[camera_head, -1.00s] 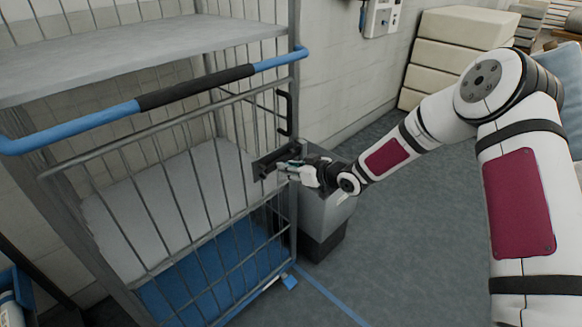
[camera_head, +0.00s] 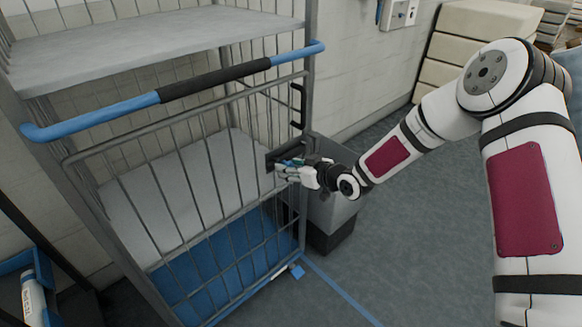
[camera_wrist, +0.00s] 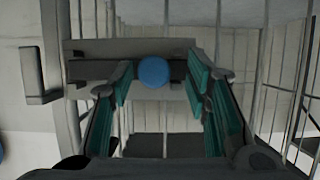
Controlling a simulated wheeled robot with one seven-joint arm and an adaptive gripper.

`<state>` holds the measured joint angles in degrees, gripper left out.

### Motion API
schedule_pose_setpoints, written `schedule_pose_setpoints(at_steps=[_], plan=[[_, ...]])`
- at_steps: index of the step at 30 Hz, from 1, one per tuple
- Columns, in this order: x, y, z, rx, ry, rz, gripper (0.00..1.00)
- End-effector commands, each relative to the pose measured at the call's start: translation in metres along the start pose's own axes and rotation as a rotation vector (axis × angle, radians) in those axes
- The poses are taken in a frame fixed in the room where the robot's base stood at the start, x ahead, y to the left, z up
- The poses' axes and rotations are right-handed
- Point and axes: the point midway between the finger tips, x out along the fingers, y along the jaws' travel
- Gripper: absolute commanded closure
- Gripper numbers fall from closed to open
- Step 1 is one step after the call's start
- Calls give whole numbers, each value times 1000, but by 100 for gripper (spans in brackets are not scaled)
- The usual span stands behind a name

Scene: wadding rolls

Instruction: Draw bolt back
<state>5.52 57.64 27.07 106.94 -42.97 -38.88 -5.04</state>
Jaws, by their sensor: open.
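The bolt's blue round knob (camera_wrist: 154,72) shows in the wrist view, on a dark bar across a grey mounting plate (camera_wrist: 180,48). The plate is fixed to the bars of the roll cage's gate. My gripper (camera_wrist: 160,84) is open, with one teal-padded finger on each side of the knob. There are gaps between the knob and both pads. In the head view my gripper (camera_head: 284,168) is right at the plate (camera_head: 271,160) on the gate's right side, and it hides most of the bolt.
The roll cage (camera_head: 68,150) has a blue and black handle bar (camera_head: 205,82) above the gate. A dark vertical handle (camera_head: 297,105) is above the bolt. A grey bin (camera_head: 335,212) stands close behind my gripper. Open floor (camera_head: 420,240) lies to the right.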

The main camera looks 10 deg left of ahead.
Motion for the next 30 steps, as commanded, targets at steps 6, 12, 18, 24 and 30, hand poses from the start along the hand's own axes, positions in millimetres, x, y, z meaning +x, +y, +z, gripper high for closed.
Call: schedule_pose_setpoints(at_steps=[6,12,18,24,30], plan=[[-27,2,0,0,0,3,56],[-69,2,0,0,-1,3,56],[-102,0,0,0,-1,1,56],[-117,0,0,-1,0,-1,56],[-118,-1,0,-1,0,-1,56]])
